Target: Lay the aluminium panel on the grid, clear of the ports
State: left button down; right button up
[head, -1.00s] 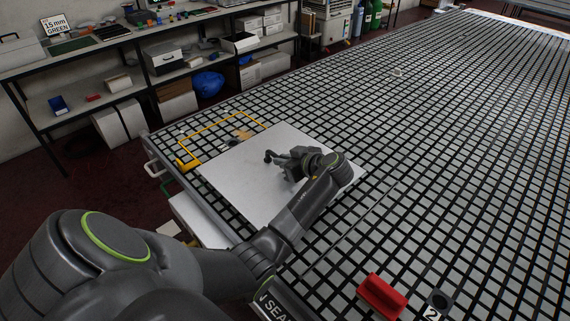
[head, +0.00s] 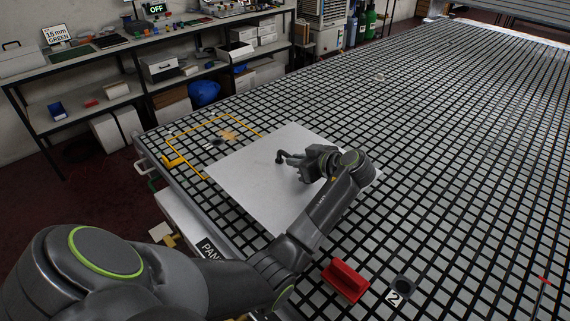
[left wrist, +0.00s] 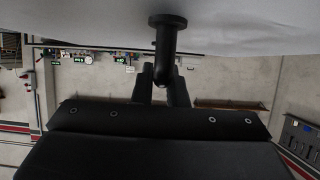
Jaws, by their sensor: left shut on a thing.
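The aluminium panel (head: 255,165) is a pale flat sheet over the near left part of the black and grey grid (head: 440,180). I cannot tell whether it touches the grid. My left gripper (head: 284,158) is over the panel, shut on a black knob that stands on it. In the left wrist view the flanged knob (left wrist: 167,40) meets the pale panel face (left wrist: 240,25), with the fingers around its end. A dark round port (head: 405,285) marked 2 is at the lower right, apart from the panel. Another dark fitting (head: 216,141) shows inside the yellow outline. My right gripper is not in view.
A yellow frame (head: 205,128) lies at the grid's left corner, beside the panel. A red block (head: 345,281) sits on the grid near port 2. A small pale item (head: 379,77) lies farther back. Shelves (head: 90,75) stand behind the table. The grid's right side is mostly free.

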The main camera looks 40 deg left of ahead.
aim_at(298, 183)
pick_arm(q)
jog(key=shift+d+r, duration=0.2)
jog(key=shift+r, duration=0.15)
jog(key=shift+a, duration=0.1)
jog(key=shift+f, duration=0.1)
notch_tip(298, 183, down, 6)
jog(key=b, duration=0.5)
jog(key=shift+f, duration=0.2)
jog(key=shift+f+b, duration=0.55)
jog(key=shift+b, duration=0.05)
jog(key=shift+f+b, duration=0.55)
jog(key=shift+f, duration=0.1)
dwell(0.5)
jog(key=c, duration=1.4)
grip_release()
jog(key=shift+s, duration=0.1)
jog(key=shift+o, duration=0.2)
